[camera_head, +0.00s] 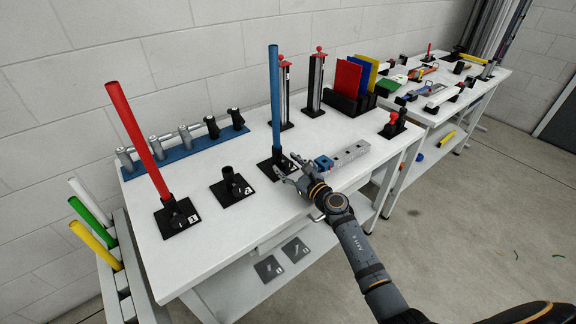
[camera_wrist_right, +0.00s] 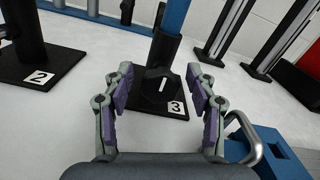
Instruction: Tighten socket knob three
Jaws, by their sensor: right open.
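Socket three is a black holder on a square black base (camera_wrist_right: 172,108) marked 3, with a blue rod (camera_head: 274,95) standing upright in it. Its black knob (camera_wrist_right: 159,79) faces the wrist camera and shows a pale bar. My right gripper (camera_head: 287,166) is at the front of this socket. In the right wrist view the right gripper (camera_wrist_right: 160,88) is open, with its purple-padded fingers apart on either side of the knob. I cannot tell whether they touch it. My left gripper is not in view.
Empty socket two (camera_head: 232,186) and a socket holding a red rod (camera_head: 137,137) stand to the left. A blue and grey block (camera_head: 343,157) lies close right of the gripper. A blue rack (camera_head: 188,143) with grey and black pieces is behind. The front left tabletop is clear.

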